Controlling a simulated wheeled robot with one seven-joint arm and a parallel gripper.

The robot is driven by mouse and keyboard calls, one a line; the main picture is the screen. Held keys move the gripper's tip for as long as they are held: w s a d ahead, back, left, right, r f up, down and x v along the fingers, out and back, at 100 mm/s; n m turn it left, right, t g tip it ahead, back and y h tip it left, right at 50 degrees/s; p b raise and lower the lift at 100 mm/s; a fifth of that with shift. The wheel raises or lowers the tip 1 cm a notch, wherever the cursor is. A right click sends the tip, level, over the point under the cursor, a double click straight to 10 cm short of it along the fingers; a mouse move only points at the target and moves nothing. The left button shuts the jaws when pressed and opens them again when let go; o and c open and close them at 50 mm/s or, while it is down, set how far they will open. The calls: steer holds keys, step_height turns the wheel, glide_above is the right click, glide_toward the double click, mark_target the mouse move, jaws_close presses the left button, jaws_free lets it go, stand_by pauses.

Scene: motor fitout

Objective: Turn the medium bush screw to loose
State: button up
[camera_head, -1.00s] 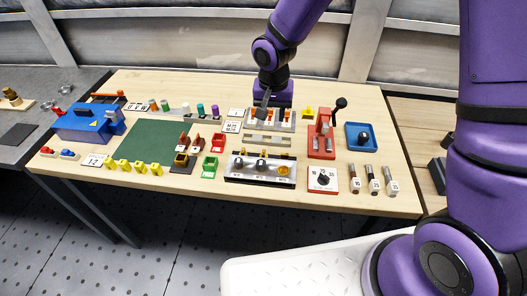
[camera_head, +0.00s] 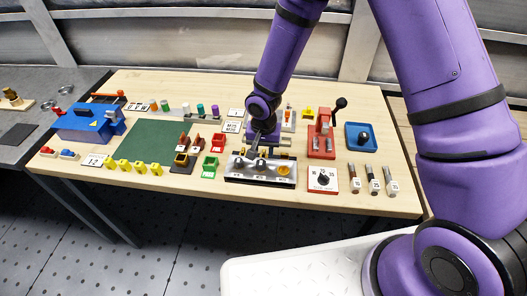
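A silvery metal block (camera_head: 256,177) with a row of small labels on its front stands near the front edge of the wooden table. It bears dark round screws at its left (camera_head: 238,164) and middle (camera_head: 261,165), and an orange-yellow one (camera_head: 284,170) at its right. The labels are too small to read, so I cannot be sure which screw is the medium one. My gripper (camera_head: 260,147) points down just above and behind the middle screw. Its dark fingers are too small to tell whether they are open, shut or touching the screw.
A red press (camera_head: 321,147) with a black-knobbed lever stands to the right, with a white dial box (camera_head: 323,180) in front of it. Green and red holders (camera_head: 210,167) stand close on the left. My arm hides part of the rack behind the block. The green mat (camera_head: 150,138) is mostly clear.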

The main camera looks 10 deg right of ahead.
steer(key=shift+f, duration=0.6)
jaws_close()
